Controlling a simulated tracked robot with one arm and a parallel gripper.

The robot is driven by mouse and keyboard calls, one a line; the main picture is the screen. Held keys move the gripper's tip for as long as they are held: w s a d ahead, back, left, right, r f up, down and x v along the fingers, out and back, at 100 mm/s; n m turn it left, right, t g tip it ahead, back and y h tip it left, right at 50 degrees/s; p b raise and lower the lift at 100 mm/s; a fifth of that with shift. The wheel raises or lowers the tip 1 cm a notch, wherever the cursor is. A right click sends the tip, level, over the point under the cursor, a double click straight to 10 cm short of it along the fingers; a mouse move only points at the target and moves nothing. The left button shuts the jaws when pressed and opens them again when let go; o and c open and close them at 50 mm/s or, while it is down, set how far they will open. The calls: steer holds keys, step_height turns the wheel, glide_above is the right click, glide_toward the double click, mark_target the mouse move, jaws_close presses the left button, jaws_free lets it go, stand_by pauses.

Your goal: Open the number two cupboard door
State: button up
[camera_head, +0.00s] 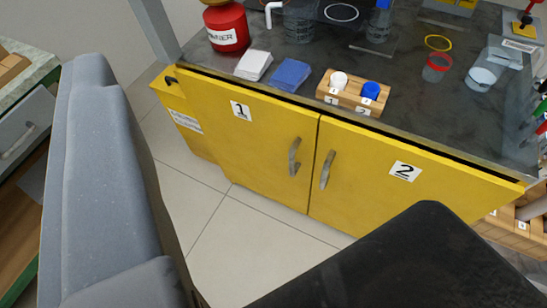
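The number two cupboard door (390,200) is yellow with a white "2" label (404,171). It is the right one of a pair under a dark worktop and looks shut, flush with its neighbour. Its grey curved handle (327,170) is upright near the door's left edge, with nothing touching it. A large grey part of mine (95,180) fills the left side, and a black part of mine (400,265) covers the bottom right, in front of the lower part of door two. I cannot make out my gripper's fingertips in this view.
The yellow number one door (250,140) with its handle (294,156) adjoins on the left, shut. The dark worktop (420,105) carries a red container (226,27), a wooden rack (340,92) and glassware. Tiled floor (215,235) before the doors is clear.

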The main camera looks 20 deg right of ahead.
steer(key=w+f+m+h+p, duration=0.1)
steer(key=w+f+m+p, duration=0.15)
steer(key=w+f, duration=1.15)
steer(key=w+d+f+m+h+p, duration=0.1)
steer(key=w+d+f+h, duration=0.15)
steer(key=f, duration=0.45)
steer(key=w+d+f+m+h, duration=0.1)
steer(key=w+f+m, duration=0.15)
steer(key=f, duration=0.45)
steer(key=m+g+h, duration=0.1)
steer(key=g+h, duration=0.2)
steer(key=h, duration=0.6)
glide_toward(324, 178)
steer(key=x, duration=1.1)
steer(key=shift+a, duration=0.1)
